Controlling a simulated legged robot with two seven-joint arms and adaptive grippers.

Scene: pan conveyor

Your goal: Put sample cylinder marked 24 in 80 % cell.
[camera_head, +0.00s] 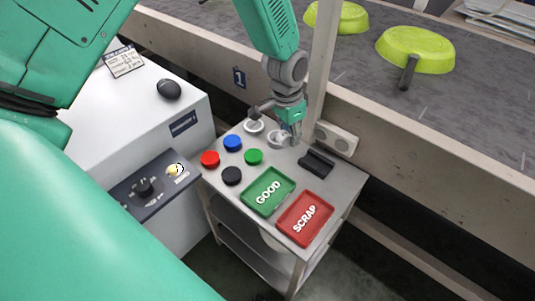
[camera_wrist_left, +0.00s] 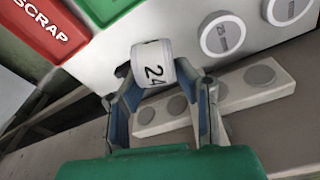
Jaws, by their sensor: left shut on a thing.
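The white cylinder marked 24 (camera_wrist_left: 152,66) is between the two fingertips of my left gripper (camera_wrist_left: 155,88) in the left wrist view. The gripper is shut on it, with its number facing the camera. In the head view my left gripper (camera_head: 292,130) is over the back of the small grey table, and the cylinder is hard to make out there. Beside it are two round pale pieces with grey centres, one nearer (camera_wrist_left: 222,36) and one farther (camera_wrist_left: 290,8). Their small markings are unreadable, and I cannot tell which cell is 80 %. My right gripper is not in view.
A white block with grey discs (camera_head: 336,138) stands at the table's back edge, beside a black holder (camera_head: 316,162). The green GOOD tray (camera_head: 268,208) and red SCRAP tray (camera_head: 328,222) lie in front. Several coloured discs sit left. The conveyor (camera_head: 440,110) is behind.

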